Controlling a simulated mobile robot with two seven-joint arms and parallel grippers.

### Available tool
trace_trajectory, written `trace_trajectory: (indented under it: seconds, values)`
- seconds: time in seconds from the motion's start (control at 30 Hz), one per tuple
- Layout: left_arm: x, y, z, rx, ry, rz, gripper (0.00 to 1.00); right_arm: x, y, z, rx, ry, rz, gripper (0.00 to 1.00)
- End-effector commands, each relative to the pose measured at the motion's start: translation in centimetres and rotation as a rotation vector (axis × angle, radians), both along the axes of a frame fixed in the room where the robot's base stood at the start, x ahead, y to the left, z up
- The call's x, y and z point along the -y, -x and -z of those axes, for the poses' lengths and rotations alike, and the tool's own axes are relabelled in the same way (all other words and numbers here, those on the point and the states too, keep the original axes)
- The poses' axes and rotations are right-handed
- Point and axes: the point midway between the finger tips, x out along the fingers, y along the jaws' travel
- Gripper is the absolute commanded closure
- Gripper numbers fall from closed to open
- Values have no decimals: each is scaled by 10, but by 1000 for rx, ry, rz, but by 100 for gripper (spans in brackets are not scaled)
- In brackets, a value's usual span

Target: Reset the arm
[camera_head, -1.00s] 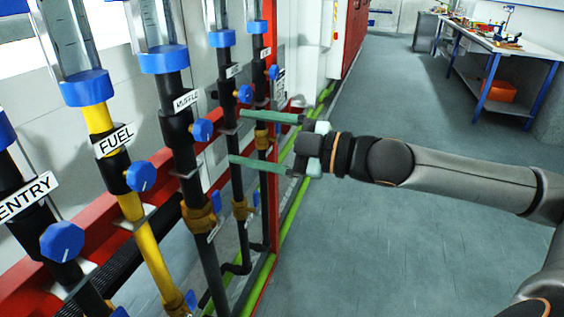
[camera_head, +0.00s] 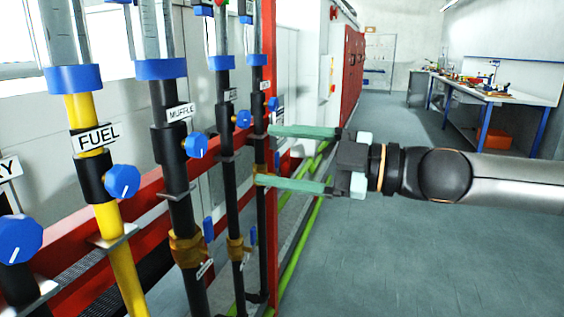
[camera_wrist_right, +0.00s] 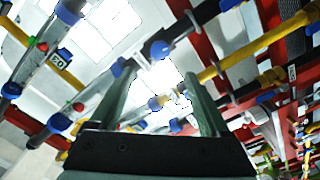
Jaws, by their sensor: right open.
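My right gripper (camera_head: 298,158) comes in from the right in the head view. Its two green fingers are spread apart with nothing between them. The fingertips point left towards the rearmost dark pipe (camera_head: 259,150) of the row; I cannot tell whether they touch it. In the right wrist view the gripper's fingers (camera_wrist_right: 160,100) also stand apart, with pipes and blue valve parts beyond them. My left gripper is not in view.
A row of pipes with blue knobs stands at left, including a yellow pipe with a FUEL label (camera_head: 98,138) and a dark one with a MUFFLE label (camera_head: 180,112). A red frame (camera_head: 150,190) runs behind. A workbench (camera_head: 490,92) stands far right. The floor (camera_head: 420,250) is clear.

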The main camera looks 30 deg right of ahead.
Motion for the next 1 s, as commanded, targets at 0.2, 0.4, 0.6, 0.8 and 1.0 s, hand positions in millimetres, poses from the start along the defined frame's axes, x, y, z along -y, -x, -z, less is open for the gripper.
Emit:
trace_trajectory:
  seconds: [0.2,0.4,0.6,0.8,1.0]
  values:
    - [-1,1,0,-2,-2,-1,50,0,0,0,-1,0,1,19]
    - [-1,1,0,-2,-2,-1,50,0,0,0,-1,0,1,19]
    - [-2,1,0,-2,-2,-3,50,-1,-3,7,-11,-8,-5,19]
    - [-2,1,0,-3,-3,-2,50,-9,-25,62,-89,-68,-22,19]
    - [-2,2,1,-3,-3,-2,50,-21,-46,147,-204,-160,-2,19]
